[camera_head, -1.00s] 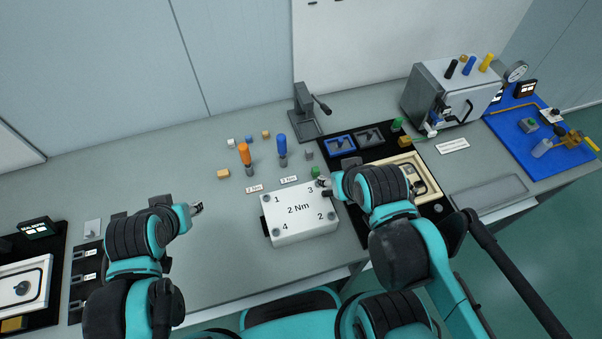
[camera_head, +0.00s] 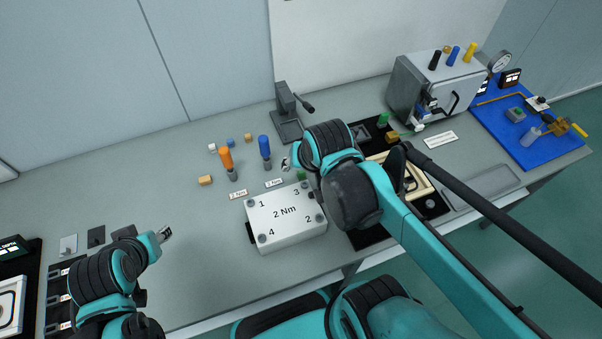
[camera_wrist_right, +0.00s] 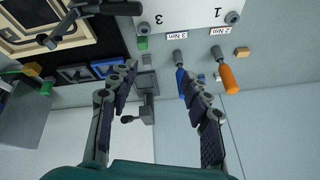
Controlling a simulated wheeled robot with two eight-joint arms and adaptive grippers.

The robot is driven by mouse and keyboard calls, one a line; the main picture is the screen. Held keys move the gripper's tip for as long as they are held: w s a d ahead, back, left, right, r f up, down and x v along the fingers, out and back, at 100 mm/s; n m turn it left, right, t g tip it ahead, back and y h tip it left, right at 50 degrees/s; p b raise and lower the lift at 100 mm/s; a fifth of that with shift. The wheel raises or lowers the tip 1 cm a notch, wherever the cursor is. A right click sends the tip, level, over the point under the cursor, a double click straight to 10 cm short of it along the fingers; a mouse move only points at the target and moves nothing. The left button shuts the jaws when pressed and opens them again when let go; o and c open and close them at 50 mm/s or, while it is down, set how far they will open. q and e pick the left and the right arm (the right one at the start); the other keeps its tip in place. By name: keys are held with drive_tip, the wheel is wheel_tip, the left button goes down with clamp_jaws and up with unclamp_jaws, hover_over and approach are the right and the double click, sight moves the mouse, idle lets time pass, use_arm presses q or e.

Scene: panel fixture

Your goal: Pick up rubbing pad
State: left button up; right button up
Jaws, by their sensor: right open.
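I cannot tell for sure which item is the rubbing pad. Small blocks stand behind the white 2 Nm box (camera_head: 285,222): a tan one (camera_head: 205,180), a white one (camera_head: 212,147), a blue one (camera_head: 231,142) and another tan one (camera_head: 248,137). A green block (camera_head: 301,175) lies at the box's back edge and shows in the wrist view (camera_wrist_right: 143,43). My right gripper (camera_head: 289,164) hangs behind the box, right of the blue screwdriver (camera_head: 265,148). In the wrist view its fingers (camera_wrist_right: 158,75) are apart with nothing held. My left gripper (camera_head: 166,234) is left of the box; its jaw gap is unclear.
A black mat (camera_head: 365,240) with a cream frame is partly hidden by my right arm. The grey table at left is mostly clear.

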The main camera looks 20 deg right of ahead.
drive_tip(key=w+d+f+m+g, duration=0.2)
drive_tip(key=w+f+m+g, duration=0.15)
drive_tip(key=w+m, duration=0.3)
drive_tip(key=m+g, duration=0.2)
drive_tip(key=m, duration=0.5)
hover_over(301, 173)
drive_tip(key=w, duration=0.1)
drive_tip(key=f, duration=0.8)
drive_tip(key=shift+w+d, duration=0.15)
drive_tip(key=shift+d, duration=0.2)
drive_tip(key=shift+f+m, duration=0.25)
drive_tip(key=shift+f, duration=0.15)
drive_tip(key=shift+f+b, duration=0.65)
drive_tip(key=shift+f, duration=0.3)
wheel_tip(301, 173, down, 6)
drive_tip(key=b, duration=0.2)
drive_tip(key=shift+r+b, duration=0.2)
drive_tip(key=shift+b, duration=0.2)
drive_tip(key=shift+r, duration=0.1)
clamp_jaws()
